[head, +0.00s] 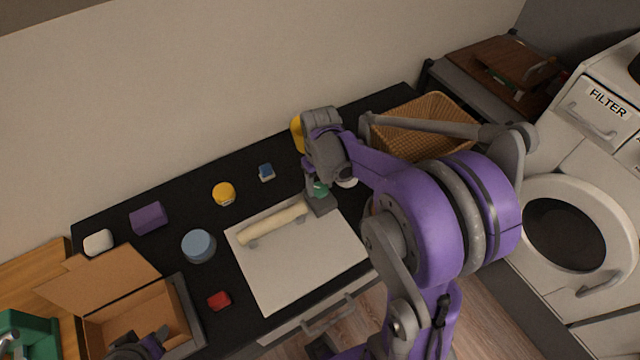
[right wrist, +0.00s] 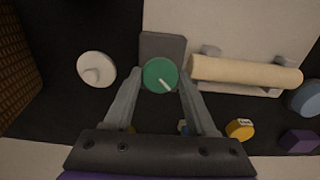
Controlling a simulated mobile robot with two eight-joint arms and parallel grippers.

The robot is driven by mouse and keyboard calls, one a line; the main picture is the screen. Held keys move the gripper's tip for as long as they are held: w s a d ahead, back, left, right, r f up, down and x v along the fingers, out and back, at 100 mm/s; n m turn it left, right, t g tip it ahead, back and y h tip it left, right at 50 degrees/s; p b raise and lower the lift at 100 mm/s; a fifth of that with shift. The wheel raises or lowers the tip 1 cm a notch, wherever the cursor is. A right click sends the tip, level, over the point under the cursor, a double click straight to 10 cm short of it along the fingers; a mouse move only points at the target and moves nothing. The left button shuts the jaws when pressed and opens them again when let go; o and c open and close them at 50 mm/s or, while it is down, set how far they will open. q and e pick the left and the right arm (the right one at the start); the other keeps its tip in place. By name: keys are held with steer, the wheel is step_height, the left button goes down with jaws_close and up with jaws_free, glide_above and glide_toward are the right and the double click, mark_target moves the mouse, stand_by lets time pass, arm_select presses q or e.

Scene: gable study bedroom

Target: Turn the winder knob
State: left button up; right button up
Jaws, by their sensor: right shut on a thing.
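The winder knob (right wrist: 160,75) is a round green knob with a white pointer line, mounted on a grey block at the end of a cream roller (right wrist: 245,75). In the right wrist view its pointer slants toward the lower right. My right gripper (right wrist: 161,82) is shut on the knob, one finger on each side. In the head view the knob (head: 320,188) is partly hidden by my right gripper (head: 316,182); the roller (head: 273,223) lies across a white board (head: 300,262). My left gripper (head: 138,346) shows only partly at the bottom left; its fingers are unclear.
On the black worktop are a blue-grey round container (head: 198,246), yellow pot (head: 223,193), purple block (head: 148,218), red item (head: 219,300) and small blue item (head: 266,172). An open cardboard box (head: 115,280) stands left, a wicker basket (head: 440,112) right. A white lid (right wrist: 97,69) lies beside the knob.

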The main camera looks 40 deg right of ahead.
mark_target(320, 188)
steer(key=o, duration=1.4)
steer(key=shift+c, duration=0.2)
steer(key=shift+r, duration=0.15)
step_height(320, 188, up, 11)
steer(key=shift+f+p, duration=0.2)
steer(key=shift+p, duration=0.25)
steer(key=s+a+f+t, duration=0.1)
steer(key=s+a+t, duration=0.1)
steer(key=s+a, duration=0.3)
steer(key=s+a+f+n+t, duration=0.1)
steer(key=s+a+f+t, duration=0.1)
steer(key=s+a, duration=0.4)
steer(key=shift+s+a+f+t, duration=0.15)
steer(key=shift+a+f+t, duration=0.15)
steer(key=shift+a+t, duration=0.7)
